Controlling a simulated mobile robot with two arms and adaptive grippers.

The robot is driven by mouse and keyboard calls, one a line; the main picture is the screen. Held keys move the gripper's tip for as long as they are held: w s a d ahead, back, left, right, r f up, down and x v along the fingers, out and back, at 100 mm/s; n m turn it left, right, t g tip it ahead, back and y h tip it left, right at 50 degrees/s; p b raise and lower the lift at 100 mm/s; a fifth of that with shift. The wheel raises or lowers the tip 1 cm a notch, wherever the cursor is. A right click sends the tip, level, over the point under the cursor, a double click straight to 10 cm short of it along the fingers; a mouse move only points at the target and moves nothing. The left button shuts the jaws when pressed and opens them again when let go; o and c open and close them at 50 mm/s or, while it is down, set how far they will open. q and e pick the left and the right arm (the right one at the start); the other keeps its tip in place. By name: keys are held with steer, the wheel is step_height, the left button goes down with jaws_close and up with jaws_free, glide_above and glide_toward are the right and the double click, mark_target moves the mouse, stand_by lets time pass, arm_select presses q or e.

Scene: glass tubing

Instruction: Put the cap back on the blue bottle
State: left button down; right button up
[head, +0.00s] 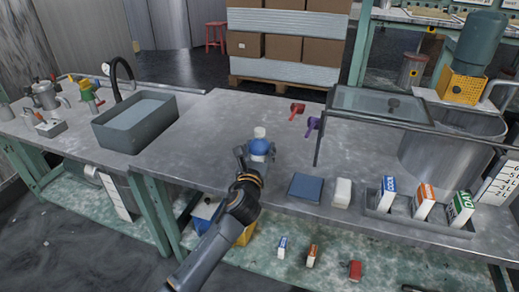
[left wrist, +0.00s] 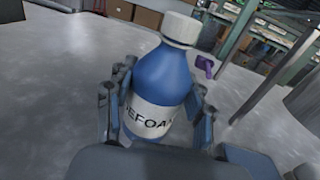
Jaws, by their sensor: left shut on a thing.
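The blue bottle (head: 259,147) is near the front edge of the grey bench, with a white label partly reading "EFOA" in the left wrist view (left wrist: 160,80). A white cap (head: 260,132) sits on top of its neck; it also shows in the left wrist view (left wrist: 182,29). My left gripper (head: 256,156) is shut on the bottle's body, with fingers on both sides of it in the left wrist view. The bottle looks upright in the head view; its base is hidden by my gripper. My right gripper is in neither view.
A red object (head: 297,108) and a purple one (head: 313,124) lie behind the bottle. A blue pad (head: 306,187) and a white block (head: 343,193) lie to the right, before a tray (head: 452,229) of cartons. A sink (head: 112,132) is left. Bench surface around the bottle is clear.

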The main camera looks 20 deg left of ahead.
mark_target(258, 154)
arm_select(q)
steer(key=c, duration=0.5)
jaws_free()
steer(key=shift+f, duration=0.1)
steer(key=s, duration=0.2)
steer(key=s+p, duration=0.1)
steer(key=shift+s+d+r, duration=0.2)
steer(key=shift+s+d, duration=0.05)
steer(key=shift+s, duration=0.05)
steer(key=s+d+p, duration=0.1)
steer(key=s, duration=0.7)
steer(key=shift+s, duration=0.15)
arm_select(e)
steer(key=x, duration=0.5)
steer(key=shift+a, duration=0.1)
